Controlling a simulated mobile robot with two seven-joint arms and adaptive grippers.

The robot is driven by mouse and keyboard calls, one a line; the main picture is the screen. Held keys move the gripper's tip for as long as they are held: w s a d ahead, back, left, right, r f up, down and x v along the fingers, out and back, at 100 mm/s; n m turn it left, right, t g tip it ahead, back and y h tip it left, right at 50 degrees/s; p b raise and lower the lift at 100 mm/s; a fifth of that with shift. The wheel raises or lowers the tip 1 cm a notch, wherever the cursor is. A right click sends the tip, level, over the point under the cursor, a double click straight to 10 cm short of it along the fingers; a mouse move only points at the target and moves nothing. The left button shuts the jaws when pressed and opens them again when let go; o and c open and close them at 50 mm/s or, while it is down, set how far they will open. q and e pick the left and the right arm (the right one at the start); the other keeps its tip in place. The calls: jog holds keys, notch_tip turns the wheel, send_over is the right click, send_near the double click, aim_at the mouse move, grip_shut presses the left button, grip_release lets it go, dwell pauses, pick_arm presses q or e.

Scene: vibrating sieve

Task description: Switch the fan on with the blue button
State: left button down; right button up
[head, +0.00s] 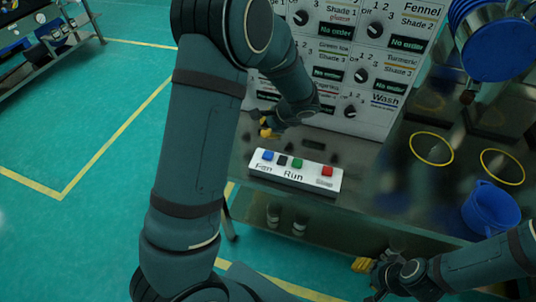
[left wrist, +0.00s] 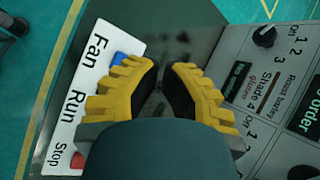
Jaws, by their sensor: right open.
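The white button panel (head: 296,181) lies on the metal table, marked Fan, Run and Stop. Its blue button (head: 267,156) is at the left end, above Fan, followed by black, green and red buttons. My left gripper (head: 268,127) is above the table, behind the blue button and apart from it. In the left wrist view my left gripper (left wrist: 163,68) has its fingertips close together with a dark gap; whether it is shut is unclear. The blue button (left wrist: 118,58) shows there partly behind a finger. My right gripper (head: 370,268) is open, low at the front.
A dispenser panel (head: 345,75) with knobs and labels stands behind the buttons. A blue jug (head: 490,208) and yellow rings (head: 431,148) are on the table at right. A sieve (head: 495,45) with a blue base is at upper right. Small containers (head: 299,226) sit on the lower shelf.

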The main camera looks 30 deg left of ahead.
aim_at(266, 151)
pick_arm(q)
jog(key=shift+w+a+r, duration=0.25)
jog(key=shift+a+r, duration=0.15)
jog(key=shift+r, duration=0.2)
jog(key=shift+f, duration=0.1)
notch_tip(266, 151, down, 8)
jog(key=b, duration=0.6)
jog(key=shift+f+b, duration=0.35)
jog(key=shift+f, duration=0.05)
jog(key=shift+f, duration=0.1)
dwell(0.7)
jog(key=shift+f+b, duration=0.35)
jog(key=shift+b, duration=0.1)
